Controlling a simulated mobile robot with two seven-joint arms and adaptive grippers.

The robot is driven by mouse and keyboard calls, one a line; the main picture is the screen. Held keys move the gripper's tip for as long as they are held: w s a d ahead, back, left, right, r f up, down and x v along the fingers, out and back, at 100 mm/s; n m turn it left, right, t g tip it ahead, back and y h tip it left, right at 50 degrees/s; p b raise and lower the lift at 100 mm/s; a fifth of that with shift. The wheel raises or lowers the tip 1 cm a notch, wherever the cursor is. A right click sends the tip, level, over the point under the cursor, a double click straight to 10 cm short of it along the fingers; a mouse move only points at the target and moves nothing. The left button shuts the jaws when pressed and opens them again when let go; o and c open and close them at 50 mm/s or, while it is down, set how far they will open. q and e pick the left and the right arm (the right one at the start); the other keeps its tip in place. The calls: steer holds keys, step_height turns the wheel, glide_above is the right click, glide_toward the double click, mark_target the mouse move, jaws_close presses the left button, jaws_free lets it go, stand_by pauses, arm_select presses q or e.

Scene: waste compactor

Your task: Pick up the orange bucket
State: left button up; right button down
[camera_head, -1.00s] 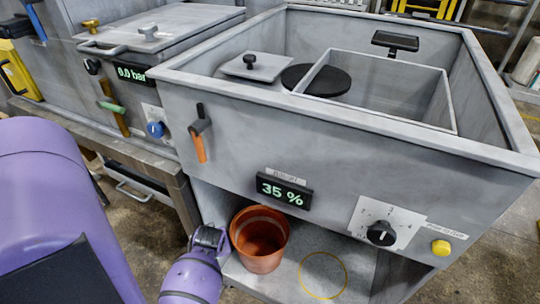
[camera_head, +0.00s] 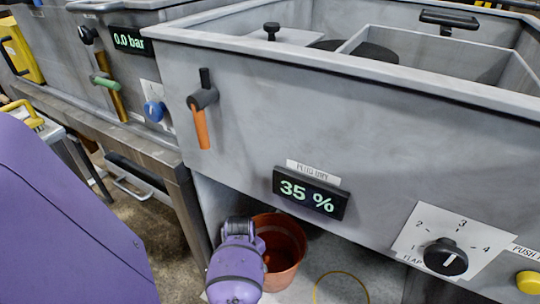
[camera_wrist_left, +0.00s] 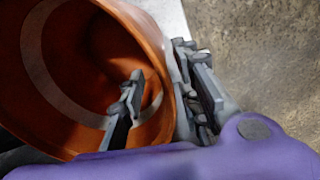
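The orange bucket (camera_head: 290,244) stands upright on the low shelf under the grey unit, beneath the 35 % display. My left arm's purple wrist covers its left side in the head view. In the left wrist view the bucket (camera_wrist_left: 92,78) fills the left half, seen into its empty-looking inside. My left gripper (camera_wrist_left: 160,64) straddles the bucket wall there, with one finger inside and one outside. The fingers are apart, with a gap between the inner finger and the wall. In the head view its fingers are mostly hidden. My right gripper is in no view.
The display (camera_head: 308,193) and the unit's front panel hang above the bucket. A knob (camera_head: 446,257) and a yellow button (camera_head: 528,282) are at right. An orange-handled lever (camera_head: 201,108) is at upper left. A yellow ring (camera_head: 341,286) marks bare shelf to the bucket's right.

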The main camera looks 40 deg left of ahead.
arm_select(q)
steer(key=f+b, duration=0.1)
steer(key=f, duration=0.2)
steer(key=f+b, duration=0.2)
steer(key=shift+w+d+f, duration=0.2)
steer(key=shift+f, duration=0.2)
steer(key=shift+r, duration=0.15)
jaws_close()
steer(key=shift+w, duration=0.1)
